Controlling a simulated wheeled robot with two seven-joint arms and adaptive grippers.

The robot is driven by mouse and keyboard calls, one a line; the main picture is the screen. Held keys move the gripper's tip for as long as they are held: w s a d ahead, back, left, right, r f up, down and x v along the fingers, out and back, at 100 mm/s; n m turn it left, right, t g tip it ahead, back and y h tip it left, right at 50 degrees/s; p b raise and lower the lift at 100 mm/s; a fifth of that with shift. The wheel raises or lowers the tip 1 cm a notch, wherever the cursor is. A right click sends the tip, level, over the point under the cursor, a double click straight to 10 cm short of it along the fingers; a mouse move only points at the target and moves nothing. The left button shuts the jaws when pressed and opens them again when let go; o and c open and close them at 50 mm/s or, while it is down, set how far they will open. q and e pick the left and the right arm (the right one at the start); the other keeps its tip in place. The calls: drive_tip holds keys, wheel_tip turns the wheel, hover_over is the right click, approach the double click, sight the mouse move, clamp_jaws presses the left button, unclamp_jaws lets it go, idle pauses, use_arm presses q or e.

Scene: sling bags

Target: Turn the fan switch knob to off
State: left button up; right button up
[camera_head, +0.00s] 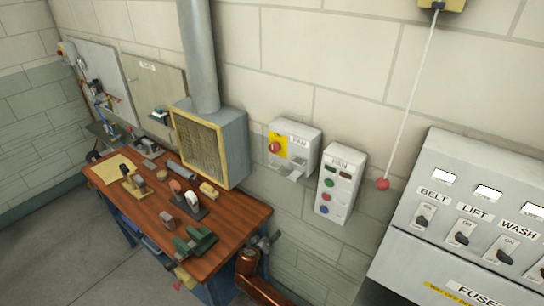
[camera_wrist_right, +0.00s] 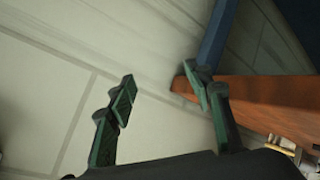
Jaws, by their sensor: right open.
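The fan switch is a white box (camera_head: 296,143) on the wall, labelled FAN, with a yellow plate (camera_head: 277,142) and a red knob (camera_head: 274,148) on its front. The knob's exact setting is too small to read. My right gripper (camera_head: 268,241) is below the fan switch, beside the right end of the workbench and apart from the switch. In the right wrist view its two fingers (camera_wrist_right: 160,85) are spread with nothing between them. The fan switch does not show in that view. My left gripper is not in view.
The wooden workbench (camera_head: 140,205) carries several tools and a green vise-like tool (camera_head: 196,241). A metal duct hood (camera_head: 232,135) stands left of the switch. Right of it are a button panel (camera_head: 341,183), a hanging cord with a red ball (camera_head: 383,184) and a fuse cabinet (camera_head: 400,262).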

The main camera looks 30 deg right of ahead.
drive_tip(key=w+a+r+m+t+h+p, duration=0.1)
drive_tip(key=w+r+m+h+p, duration=0.25)
drive_tip(key=r, duration=1.75)
drive_tip(key=m+g+h, duration=0.1)
drive_tip(key=m+h, duration=0.3)
drive_tip(key=m, duration=0.4)
approach(272, 151)
drive_tip(key=d, duration=0.3)
drive_tip(key=shift+n, duration=0.25)
drive_tip(key=p+x, duration=0.1)
drive_tip(key=x, duration=0.1)
drive_tip(key=p+x, duration=0.1)
drive_tip(key=x, duration=0.2)
drive_tip(key=shift+w+d+r+p, duration=0.1)
drive_tip(key=shift+w+r+p, duration=0.3)
drive_tip(key=shift+w, duration=0.1)
drive_tip(key=shift+x, duration=0.85)
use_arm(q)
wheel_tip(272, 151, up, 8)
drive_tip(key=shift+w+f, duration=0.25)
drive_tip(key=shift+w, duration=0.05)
use_arm(e)
drive_tip(key=shift+f, duration=0.2)
drive_tip(key=shift+c, duration=0.2)
drive_tip(key=c, duration=1.1)
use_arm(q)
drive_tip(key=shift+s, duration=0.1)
